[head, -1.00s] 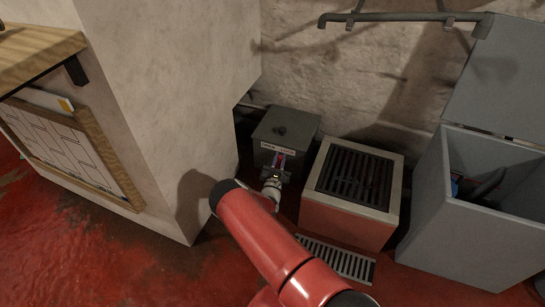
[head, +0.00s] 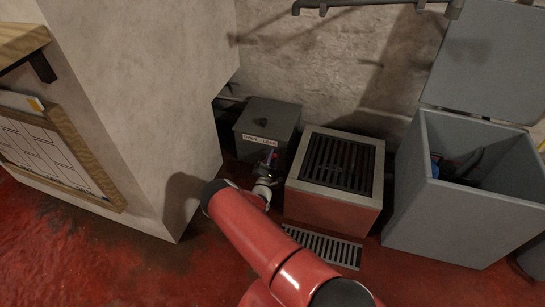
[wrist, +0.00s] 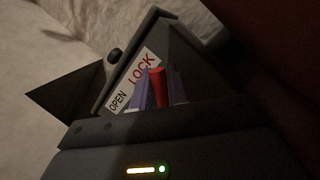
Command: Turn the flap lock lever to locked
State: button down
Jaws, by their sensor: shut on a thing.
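A grey box (head: 285,118) stands on the floor against the wall, with a white label (head: 260,139) on its front. In the wrist view the label (wrist: 118,99) reads OPEN on one side and LOCK on the other. The red lever (wrist: 157,78) stands up beside the label, towards the LOCK word. My gripper (wrist: 158,90) is shut on the lever, with a purple finger on each side of it. In the head view my gripper (head: 269,163) is at the box front; the lever is small and partly hidden there.
A red block with a black grate (head: 341,163) stands close on the right of the box. A floor drain grille (head: 325,247) lies in front of it. An open grey bin (head: 455,215) is further right. A pale wall block (head: 140,110) stands on the left.

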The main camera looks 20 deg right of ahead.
jog(key=c, duration=1.4)
grip_release()
jog(key=shift+p+v, duration=0.55)
jog(key=shift+v, duration=3.35)
jog(key=shift+c, duration=0.2)
